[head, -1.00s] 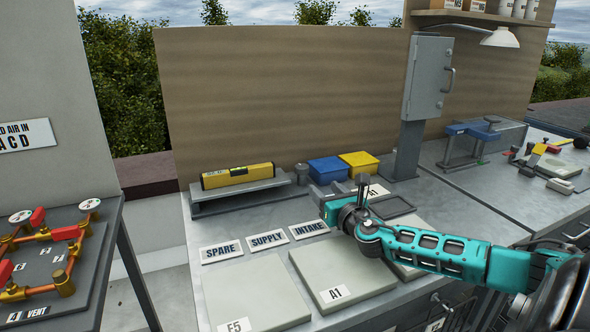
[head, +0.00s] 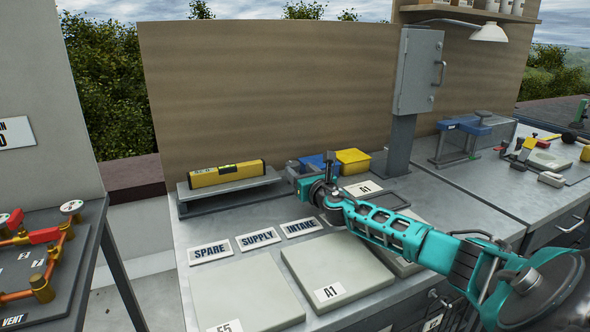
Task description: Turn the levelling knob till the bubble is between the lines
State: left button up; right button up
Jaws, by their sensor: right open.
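A yellow spirit level (head: 205,178) lies on a raised grey levelling plate (head: 196,201) at the back of the bench. Its small vial shows near the middle; the bubble is too small to read against the lines. My right gripper (head: 293,173) is open at the plate's right end, where the levelling knob stands. The knob is hidden by the gripper or too small to make out, so I cannot tell whether the jaws are around it or touch it. My left gripper is out of view.
Blue (head: 320,160) and yellow (head: 353,161) bins stand just behind my right gripper. A grey cabinet on a post (head: 417,72) rises to the right. SPARE, SUPPLY and INTAKE labels (head: 258,239) and pale slabs (head: 335,270) lie in front. Red-handled valves (head: 45,236) are at left.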

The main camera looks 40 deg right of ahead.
aim_at(295, 167)
jog(key=b+x, duration=0.1)
jog(key=x, duration=0.2)
jog(key=shift+w+d, duration=0.15)
jog(key=shift+w, duration=0.4)
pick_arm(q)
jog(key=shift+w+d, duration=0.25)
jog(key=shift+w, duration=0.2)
